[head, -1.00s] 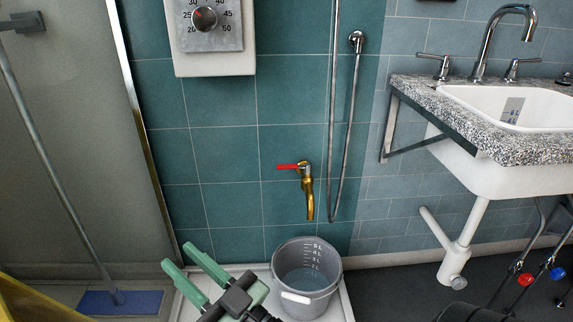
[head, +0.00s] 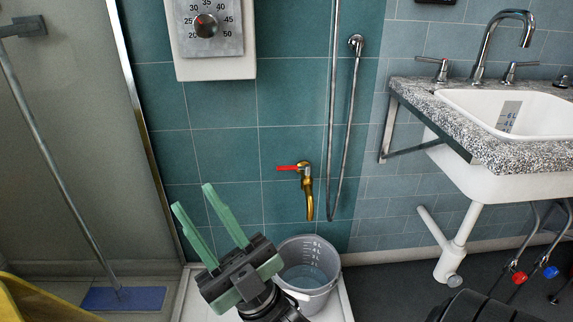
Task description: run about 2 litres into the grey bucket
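The grey bucket (head: 318,299) stands upright on a white tray at the foot of the teal wall. Litre marks run down its inside wall, and a pale bluish surface, seemingly water, shows low inside. Its exact level is unclear. A brass tap (head: 307,195) with a red lever (head: 288,167) is on the wall above it. The lever lies level, pointing left, and no stream shows from the spout. My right gripper (head: 193,198) has its green fingers apart and empty. It is left of the tap and bucket, and its body covers the bucket's left edge. My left gripper is out of view.
A temperature dial (head: 205,26) is above the tap. A metal hose (head: 348,130) hangs just right of it. A stone-topped sink (head: 490,151) with white pipes juts out at right. A glass panel and a blue mop (head: 124,298) are at left.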

